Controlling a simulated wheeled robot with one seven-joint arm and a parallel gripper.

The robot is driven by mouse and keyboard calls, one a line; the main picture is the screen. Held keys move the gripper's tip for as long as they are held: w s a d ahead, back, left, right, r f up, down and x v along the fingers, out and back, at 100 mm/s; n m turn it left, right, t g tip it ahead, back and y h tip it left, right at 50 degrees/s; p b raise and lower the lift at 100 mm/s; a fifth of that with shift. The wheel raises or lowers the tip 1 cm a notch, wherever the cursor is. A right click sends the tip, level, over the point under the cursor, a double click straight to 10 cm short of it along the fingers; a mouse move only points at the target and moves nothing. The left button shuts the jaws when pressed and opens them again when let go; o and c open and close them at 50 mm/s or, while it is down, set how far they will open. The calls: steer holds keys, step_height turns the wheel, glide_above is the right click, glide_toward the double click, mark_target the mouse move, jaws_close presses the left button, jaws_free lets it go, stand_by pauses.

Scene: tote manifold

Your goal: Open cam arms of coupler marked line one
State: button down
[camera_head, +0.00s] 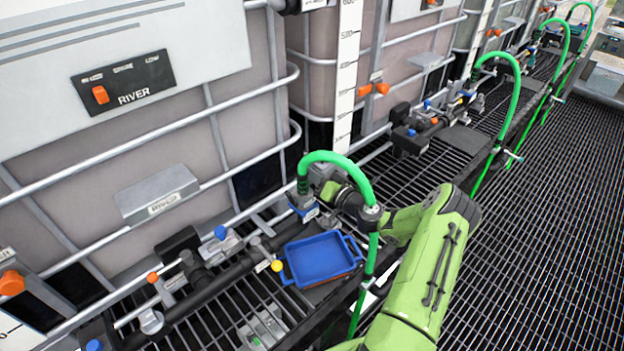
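A green hose (340,158) arches from a coupler (303,205) with a blue part and a small pale tag, beside the tote's lower front. The tag is too small to read, so I cannot tell whether this is line one. The coupler's cam arms cannot be made out. My green arm reaches in from the bottom right, and my dark gripper (335,191) is just right of the coupler, behind the hose arch. Its fingers are partly hidden and blurred into the fittings. I cannot tell whether they touch the coupler or are open.
A blue tray (322,259) sits on the black grating below the coupler. A dark pipe manifold (215,281) with blue, orange and yellow knobs runs to the left. Caged totes with steel bars (150,142) stand behind. More green hoses (513,90) recede right. Open grating (540,240) lies right.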

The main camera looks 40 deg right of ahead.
steer(key=shift+w+d+f+m+b, duration=0.1)
steer(key=shift+d+f+m+b, duration=0.35)
steer(key=shift+m, duration=1)
steer(key=shift+d+f+m+b, duration=0.1)
steer(key=shift+f+m+b, duration=0.3)
steer(key=shift+m+b, duration=0.7)
steer(key=shift+w+d+f+m+b, duration=0.1)
steer(key=shift+d+f+m+b, duration=0.3)
steer(key=shift+m, duration=1.35)
steer(key=shift+a+f, duration=0.1)
steer(key=c, duration=1.5)
jaws_free()
steer(key=shift+o, duration=0.2)
steer(key=shift+s, duration=0.1)
steer(key=s+d+b, duration=0.1)
steer(key=s+d, duration=0.1)
steer(key=s, duration=1.3)
steer(key=shift+s, duration=0.3)
